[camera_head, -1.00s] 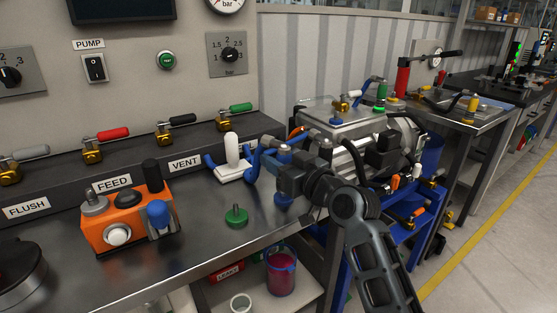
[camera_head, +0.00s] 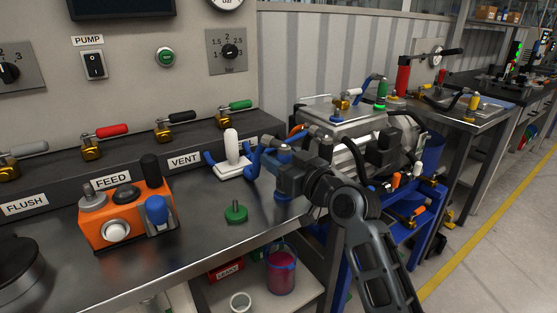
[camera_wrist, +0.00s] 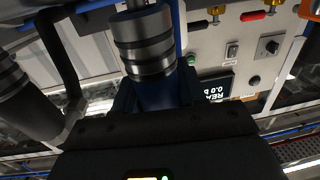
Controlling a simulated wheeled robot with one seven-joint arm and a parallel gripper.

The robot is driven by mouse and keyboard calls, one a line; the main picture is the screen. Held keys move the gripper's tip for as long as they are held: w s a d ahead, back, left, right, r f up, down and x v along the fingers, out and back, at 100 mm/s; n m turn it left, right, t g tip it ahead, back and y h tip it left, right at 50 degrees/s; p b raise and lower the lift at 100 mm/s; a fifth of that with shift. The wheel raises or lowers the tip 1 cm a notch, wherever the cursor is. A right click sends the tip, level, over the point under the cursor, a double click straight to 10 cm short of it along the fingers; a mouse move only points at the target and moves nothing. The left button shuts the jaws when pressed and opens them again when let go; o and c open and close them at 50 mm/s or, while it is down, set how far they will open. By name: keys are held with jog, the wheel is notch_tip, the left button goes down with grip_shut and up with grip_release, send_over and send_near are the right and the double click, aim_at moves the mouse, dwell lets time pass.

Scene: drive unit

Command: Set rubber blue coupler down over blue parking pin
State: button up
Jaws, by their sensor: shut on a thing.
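A blue base, seemingly the blue parking pin (camera_head: 283,197), shows on the bench directly below my gripper. The pin's upper part is hidden by the gripper, so I cannot tell whether the coupler touches or surrounds it.
A green pin (camera_head: 236,213) stands on the bench to the left. A white post on a white base (camera_head: 232,167) stands behind it. An orange box (camera_head: 125,215) is farther left. The metal motor unit (camera_head: 355,150) is close on the right.

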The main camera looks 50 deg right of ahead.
jog(key=shift+f+b, duration=0.4)
jog(key=shift+f, duration=0.3)
grip_shut()
jog(key=o, duration=1.2)
grip_release()
jog(key=shift+r, duration=0.25)
jog(key=shift+o, duration=0.2)
jog(key=shift+s, duration=0.1)
jog(key=s, duration=0.3)
jog(key=s+a+b, duration=0.1)
jog(key=s, duration=0.3)
jog(key=shift+s+a, duration=0.2)
